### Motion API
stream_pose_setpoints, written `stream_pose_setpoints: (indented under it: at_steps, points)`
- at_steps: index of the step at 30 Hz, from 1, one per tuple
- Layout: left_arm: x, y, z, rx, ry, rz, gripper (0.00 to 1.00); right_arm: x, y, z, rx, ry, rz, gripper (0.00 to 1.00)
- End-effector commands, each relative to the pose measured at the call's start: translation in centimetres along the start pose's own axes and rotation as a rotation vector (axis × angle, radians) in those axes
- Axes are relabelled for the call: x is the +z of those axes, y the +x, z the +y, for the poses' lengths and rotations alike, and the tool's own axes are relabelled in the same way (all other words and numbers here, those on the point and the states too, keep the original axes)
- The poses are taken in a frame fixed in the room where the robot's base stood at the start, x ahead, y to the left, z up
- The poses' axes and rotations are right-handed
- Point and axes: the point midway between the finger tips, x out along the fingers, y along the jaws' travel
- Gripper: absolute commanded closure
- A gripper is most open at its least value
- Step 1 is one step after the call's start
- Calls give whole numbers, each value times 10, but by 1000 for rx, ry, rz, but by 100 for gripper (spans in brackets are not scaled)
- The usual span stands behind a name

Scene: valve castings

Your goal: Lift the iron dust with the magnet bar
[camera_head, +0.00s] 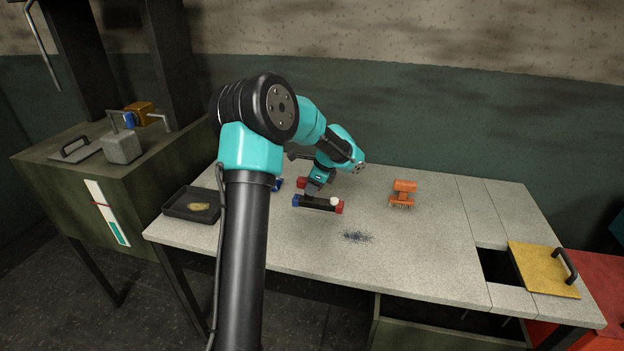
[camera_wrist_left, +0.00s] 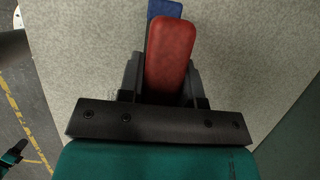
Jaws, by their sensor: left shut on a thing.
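The magnet bar (camera_head: 318,204) is dark with a blue left end and a red right end; a white knob shows near the red end. My left gripper (camera_head: 311,190) is over its middle. In the left wrist view the jaws (camera_wrist_left: 168,90) are shut on a red grip piece (camera_wrist_left: 170,55), with a blue piece (camera_wrist_left: 165,8) beyond it. I cannot tell whether the bar touches the table. The iron dust (camera_head: 358,237) lies in a dark patch on the table, to the right of the bar and nearer the front edge. My right gripper is not in view.
A dark tray (camera_head: 175,211) with a yellowish patch inside is at the table's left. A blue thing (camera_head: 278,184) is partly hidden behind my arm. An orange brush (camera_head: 403,187) stands right of the bar. A yellow lid (camera_head: 540,270) lies beside an opening at the right.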

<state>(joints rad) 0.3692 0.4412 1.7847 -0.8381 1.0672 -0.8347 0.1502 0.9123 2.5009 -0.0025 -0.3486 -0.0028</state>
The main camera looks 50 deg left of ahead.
Motion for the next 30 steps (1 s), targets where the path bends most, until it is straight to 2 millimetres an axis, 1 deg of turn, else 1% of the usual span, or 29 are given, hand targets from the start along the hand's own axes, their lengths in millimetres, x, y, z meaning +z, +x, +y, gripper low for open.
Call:
stream_pose_setpoints:
  at_steps: [1,3,7,22,23,29,30]
  points:
    - [-1,-2,6,-2,2,0,100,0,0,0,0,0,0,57]
    - [-2,-3,13,-1,1,-1,100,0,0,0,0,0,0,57]
    - [-4,-4,19,0,1,-1,100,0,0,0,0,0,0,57]
    - [-4,-4,20,0,0,-1,100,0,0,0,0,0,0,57]
    - [-4,-4,20,0,0,0,71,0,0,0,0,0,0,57]
    - [-4,-4,20,0,0,-1,90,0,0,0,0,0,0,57]
    - [-4,-5,20,-1,0,0,90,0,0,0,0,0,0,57]
